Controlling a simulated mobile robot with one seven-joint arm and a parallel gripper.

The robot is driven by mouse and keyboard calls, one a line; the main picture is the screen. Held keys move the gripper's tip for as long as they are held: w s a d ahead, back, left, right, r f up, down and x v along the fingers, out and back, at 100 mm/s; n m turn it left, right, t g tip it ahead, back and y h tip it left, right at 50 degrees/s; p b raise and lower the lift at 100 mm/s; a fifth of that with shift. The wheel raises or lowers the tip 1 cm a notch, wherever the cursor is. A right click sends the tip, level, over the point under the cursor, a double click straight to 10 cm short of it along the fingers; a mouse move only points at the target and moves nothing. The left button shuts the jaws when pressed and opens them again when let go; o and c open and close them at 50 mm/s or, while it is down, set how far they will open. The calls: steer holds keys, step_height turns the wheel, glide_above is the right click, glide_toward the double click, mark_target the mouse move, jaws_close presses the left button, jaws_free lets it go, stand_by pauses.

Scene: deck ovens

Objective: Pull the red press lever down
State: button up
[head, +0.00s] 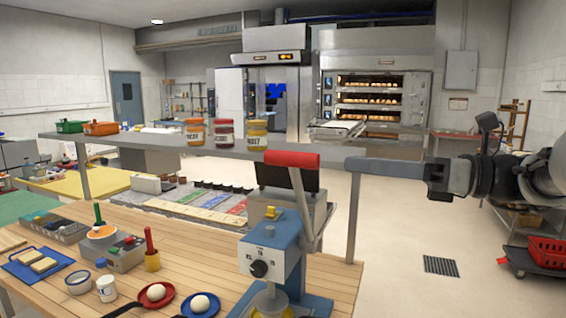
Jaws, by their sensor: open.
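The blue press (286,248) stands at the front edge of the wooden table, with a dial on its face and a yellow knob on top. Its grey lever arm rises from its right side, leaning slightly left, to the red press lever handle (292,159), which lies level at the top. The lever is up. My gripper (352,164) reaches in from the right at about the handle's height in the picture.
A raised shelf (120,139) with three jars (225,133) runs behind the press. The table (345,284) also holds two small pans with eggs (156,293), a control box (120,255) and a blue tray (17,268). The floor to the right is mostly clear.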

mark_target(280, 158)
steer(key=x, duration=1.6)
steer(key=shift+s+f, duration=0.1)
jaws_close()
